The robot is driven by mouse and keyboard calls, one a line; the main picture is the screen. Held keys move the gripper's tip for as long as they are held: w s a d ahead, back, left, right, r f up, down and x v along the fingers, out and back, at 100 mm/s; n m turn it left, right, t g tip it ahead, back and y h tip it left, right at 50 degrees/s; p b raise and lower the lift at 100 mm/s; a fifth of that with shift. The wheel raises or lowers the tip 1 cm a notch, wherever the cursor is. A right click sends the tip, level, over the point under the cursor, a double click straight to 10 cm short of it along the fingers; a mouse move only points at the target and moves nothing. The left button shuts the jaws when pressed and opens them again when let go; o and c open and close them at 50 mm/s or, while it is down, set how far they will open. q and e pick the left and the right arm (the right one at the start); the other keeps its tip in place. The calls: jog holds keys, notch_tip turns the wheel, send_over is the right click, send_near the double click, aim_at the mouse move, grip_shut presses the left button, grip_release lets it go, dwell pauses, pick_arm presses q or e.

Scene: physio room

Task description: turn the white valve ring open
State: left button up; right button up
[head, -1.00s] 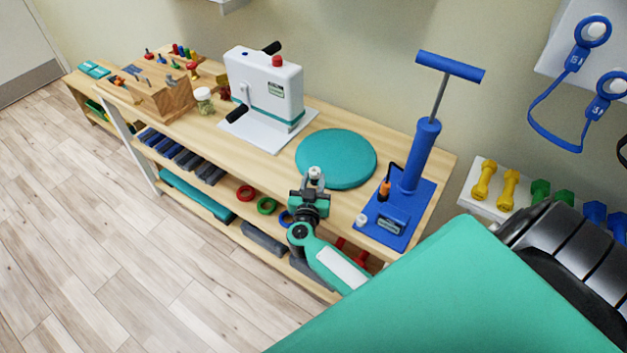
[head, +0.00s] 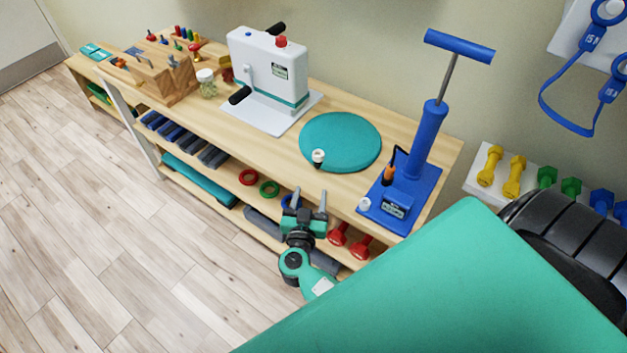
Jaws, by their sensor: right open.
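The cushion lies on the wooden bench top. How far the ring is turned is too small to tell. My right gripper (head: 310,194) is open and empty, its two fingers apart and pointing towards the bench. It is in front of the bench edge, clear of the ring and nearer to me. My left gripper is out of view.
A blue hand pump (head: 428,135) stands right of the cushion, with a small white piece (head: 364,203) at its base's corner. A white machine (head: 262,65) stands left. Red dumbbells (head: 360,247) lie below. A large green surface (head: 450,290) fills the lower right.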

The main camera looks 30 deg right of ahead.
jog(key=shift+v, duration=1.2)
